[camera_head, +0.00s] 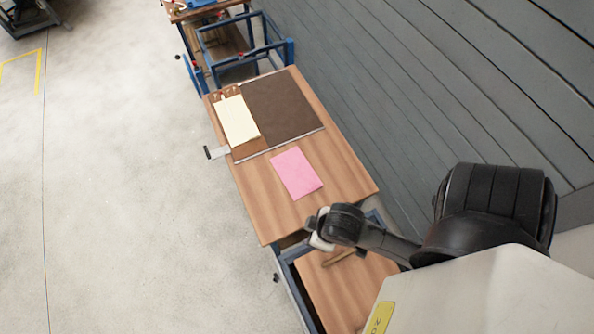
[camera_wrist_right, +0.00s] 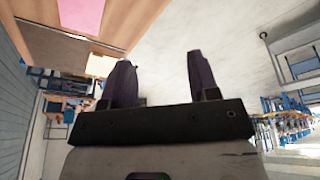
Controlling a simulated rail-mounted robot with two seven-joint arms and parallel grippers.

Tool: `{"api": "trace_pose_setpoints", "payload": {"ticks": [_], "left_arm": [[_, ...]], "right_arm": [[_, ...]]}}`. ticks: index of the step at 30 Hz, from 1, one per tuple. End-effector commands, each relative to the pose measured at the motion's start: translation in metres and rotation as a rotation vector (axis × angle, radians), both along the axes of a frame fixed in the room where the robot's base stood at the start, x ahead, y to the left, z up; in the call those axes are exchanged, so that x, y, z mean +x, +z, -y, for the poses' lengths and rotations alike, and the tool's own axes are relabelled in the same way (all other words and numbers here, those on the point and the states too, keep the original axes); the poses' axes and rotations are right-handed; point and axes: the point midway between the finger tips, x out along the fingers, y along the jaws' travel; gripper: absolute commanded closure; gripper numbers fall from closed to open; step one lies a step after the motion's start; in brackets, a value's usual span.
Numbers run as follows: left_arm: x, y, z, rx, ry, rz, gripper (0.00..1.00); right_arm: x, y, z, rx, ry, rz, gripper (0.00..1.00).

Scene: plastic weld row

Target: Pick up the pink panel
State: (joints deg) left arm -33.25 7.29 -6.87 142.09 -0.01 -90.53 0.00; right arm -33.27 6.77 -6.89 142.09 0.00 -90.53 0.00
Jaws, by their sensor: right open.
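The pink panel (camera_head: 297,173) lies flat on the wooden table (camera_head: 253,204), near its front half. Part of it also shows at the top of the right wrist view (camera_wrist_right: 85,10). My right gripper (camera_wrist_right: 160,75) is open, with its two dark fingers apart and nothing between them. In the head view my right arm comes in from the lower right, and its wrist end is near the table's front corner, apart from the panel. The fingers are not clear in the head view. My left gripper is not in view.
A dark brown sheet (camera_head: 283,106) and a cream panel (camera_head: 238,119) lie farther back on the table. A lower wooden surface in a blue frame (camera_head: 293,276) stands in front. A grey slatted wall (camera_head: 400,90) runs along the right.

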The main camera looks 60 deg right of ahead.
Motion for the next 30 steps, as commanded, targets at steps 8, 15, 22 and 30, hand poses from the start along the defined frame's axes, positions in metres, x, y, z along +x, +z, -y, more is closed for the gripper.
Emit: {"api": "trace_pose_setpoints", "payload": {"ticks": [8,15,22,30], "left_arm": [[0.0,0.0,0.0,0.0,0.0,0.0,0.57],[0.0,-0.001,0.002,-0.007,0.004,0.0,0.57],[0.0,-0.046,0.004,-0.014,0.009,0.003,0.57],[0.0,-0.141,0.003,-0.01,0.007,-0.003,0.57]], "right_arm": [[0.0,0.0,-0.001,0.003,-0.002,0.001,0.56],[0.002,-0.001,0.001,-0.003,0.001,0.004,0.57],[0.032,-0.031,0.004,-0.013,0.008,0.079,0.57],[0.105,-0.075,0.041,-0.156,0.075,0.274,0.57]]}}
